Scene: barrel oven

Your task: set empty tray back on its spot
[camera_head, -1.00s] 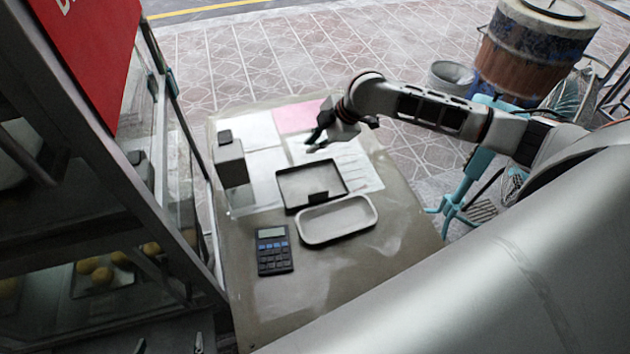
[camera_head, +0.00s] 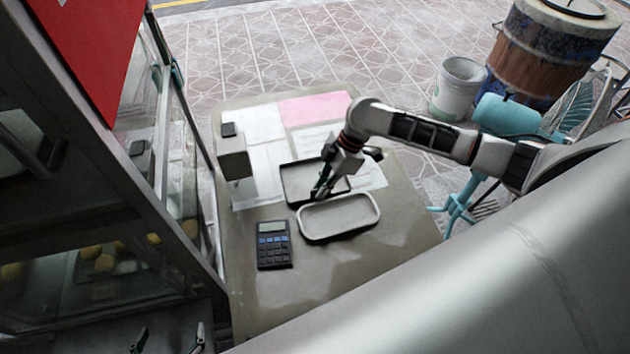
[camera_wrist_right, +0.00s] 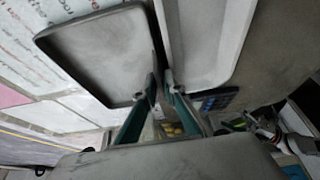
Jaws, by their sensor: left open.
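Two empty trays lie side by side on the table: a dark square-cornered tray (camera_head: 290,185) and a grey rounded tray (camera_head: 340,215) nearer me. My right gripper (camera_head: 321,190) points down at the dark tray's near edge, beside the grey tray's far rim. In the right wrist view its fingertips (camera_wrist_right: 161,76) are close together where the dark tray (camera_wrist_right: 95,55) and the grey tray (camera_wrist_right: 207,40) meet. I cannot tell whether a rim is between them. My left gripper (camera_head: 168,340) shows only its spread fingertips at the bottom left, away from both trays.
A calculator (camera_head: 273,246) lies left of the grey tray. A small box-shaped device (camera_head: 235,163) and papers (camera_head: 262,125) are at the table's far side. A glass cabinet with round yellow food (camera_head: 103,262) stands left. The table's front right (camera_head: 375,255) is clear.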

